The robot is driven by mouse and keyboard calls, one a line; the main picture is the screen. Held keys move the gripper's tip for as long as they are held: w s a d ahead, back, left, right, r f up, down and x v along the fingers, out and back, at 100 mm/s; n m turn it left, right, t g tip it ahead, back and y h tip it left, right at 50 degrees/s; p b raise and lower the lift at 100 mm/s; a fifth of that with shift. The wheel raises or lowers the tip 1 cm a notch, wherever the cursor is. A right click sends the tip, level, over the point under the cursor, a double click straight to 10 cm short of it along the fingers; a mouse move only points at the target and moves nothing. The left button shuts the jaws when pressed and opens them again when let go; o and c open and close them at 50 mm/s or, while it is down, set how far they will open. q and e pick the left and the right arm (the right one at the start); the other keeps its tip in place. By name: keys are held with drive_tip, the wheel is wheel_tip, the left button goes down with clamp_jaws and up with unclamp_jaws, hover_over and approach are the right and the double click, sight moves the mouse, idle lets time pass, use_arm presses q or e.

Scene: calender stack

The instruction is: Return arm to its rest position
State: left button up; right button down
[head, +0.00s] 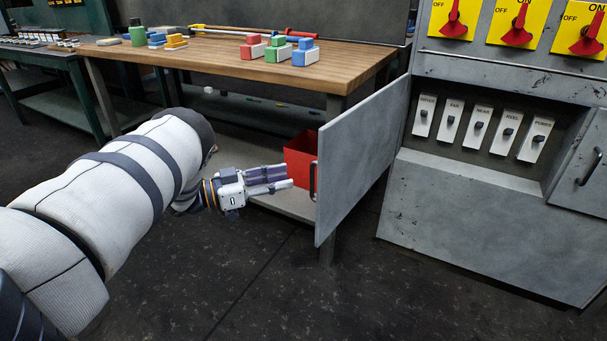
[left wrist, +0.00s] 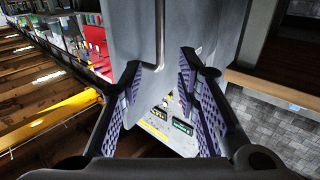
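My left arm (head: 135,175) reaches in from the left in the head view, across the floor in front of the workbench. My left gripper (head: 288,177) points right, towards the handle (head: 313,181) of an open grey cabinet door (head: 360,150), with a small gap between them in the picture. In the left wrist view the two fingers of this gripper (left wrist: 157,80) stand well apart, with nothing held between them. My right gripper is in neither view.
A wooden workbench (head: 230,65) with coloured blocks stands behind my arm. A red bin (head: 300,160) is on its lower shelf, partly behind the door. A grey control cabinet (head: 470,215) with red rotary switches and several sliders stands at right. The front floor is clear.

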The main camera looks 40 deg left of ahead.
use_arm(q)
drive_tip(key=shift+v, duration=1.8)
